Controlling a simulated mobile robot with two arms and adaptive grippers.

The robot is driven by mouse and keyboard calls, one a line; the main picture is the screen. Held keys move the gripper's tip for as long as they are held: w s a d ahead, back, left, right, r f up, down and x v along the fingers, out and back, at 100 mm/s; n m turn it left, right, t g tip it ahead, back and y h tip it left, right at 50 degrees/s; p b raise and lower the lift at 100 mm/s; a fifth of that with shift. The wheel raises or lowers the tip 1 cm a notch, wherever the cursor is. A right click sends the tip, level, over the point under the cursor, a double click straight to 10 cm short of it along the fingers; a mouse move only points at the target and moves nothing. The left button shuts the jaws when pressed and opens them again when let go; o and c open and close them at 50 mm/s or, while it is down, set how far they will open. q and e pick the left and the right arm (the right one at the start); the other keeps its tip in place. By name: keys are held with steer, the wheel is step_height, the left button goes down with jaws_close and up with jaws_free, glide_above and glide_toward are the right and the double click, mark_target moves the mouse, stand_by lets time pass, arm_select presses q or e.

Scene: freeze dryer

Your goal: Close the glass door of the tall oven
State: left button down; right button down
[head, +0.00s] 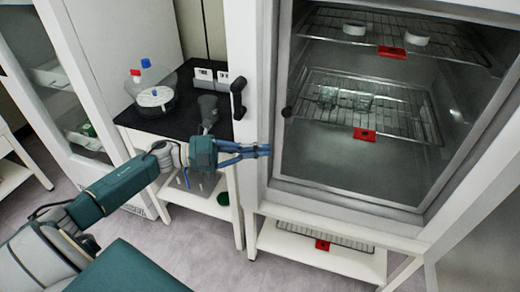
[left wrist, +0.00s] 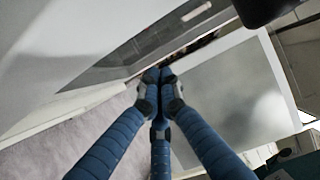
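The tall oven (head: 365,205) fills the centre and right of the head view, and its wire racks show behind the large pane. Its white-framed glass door has a black handle (head: 238,98) at the left edge. I cannot tell how far the door stands from the oven body. My left gripper (head: 268,150) is level with the lower part of the oven front, below and right of the handle. Its blue fingers meet at the tips, with nothing seen between them. In the left wrist view the fingertips (left wrist: 160,76) lie over a pale edge near a narrow dark gap. My right gripper is out of view.
A small black-topped table (head: 165,118) left of the oven holds a flask with blue and red caps (head: 152,92) and white boxes (head: 209,80). A glass-fronted cabinet (head: 60,75) stands at far left. Red tags (head: 364,134) hang on the oven racks.

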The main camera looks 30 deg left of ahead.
arm_select(q)
steer(key=v, duration=1.2)
steer(key=w+a+f+n+t+y, duration=0.1)
steer(key=a+f+n+t+y, duration=0.1)
steer(key=f+n+y, duration=0.3)
steer(key=a+f+n+t+y, duration=0.1)
steer(key=a+f+n, duration=0.15)
steer(key=f, duration=0.45)
steer(key=w+a+f+n+t+y, duration=0.1)
steer(key=a+f+n+t+y, duration=0.1)
steer(key=f+n, duration=0.3)
steer(key=s+f+n+g+y, duration=0.25)
steer(key=s+f+n, duration=0.2)
steer(key=f, duration=0.75)
steer(key=s+f+n+g+y, duration=0.1)
steer(key=s+f+n+y, duration=0.3)
steer(key=f, duration=0.8)
steer(key=s+d+f+n+g, duration=0.3)
steer(key=s+d+f+g, duration=0.3)
steer(key=s+f, duration=0.7)
steer(key=s+d+f+n+g, duration=0.1)
steer(key=s+d+f, duration=0.3)
steer(key=s+d, duration=0.4)
steer(key=s+d+f+n+g, duration=0.1)
steer(key=s+d+f+g, duration=0.3)
steer(key=s+d, duration=0.4)
steer(key=s, duration=0.4)
steer(key=shift+d+f, duration=0.25)
steer(key=shift+d, duration=0.05)
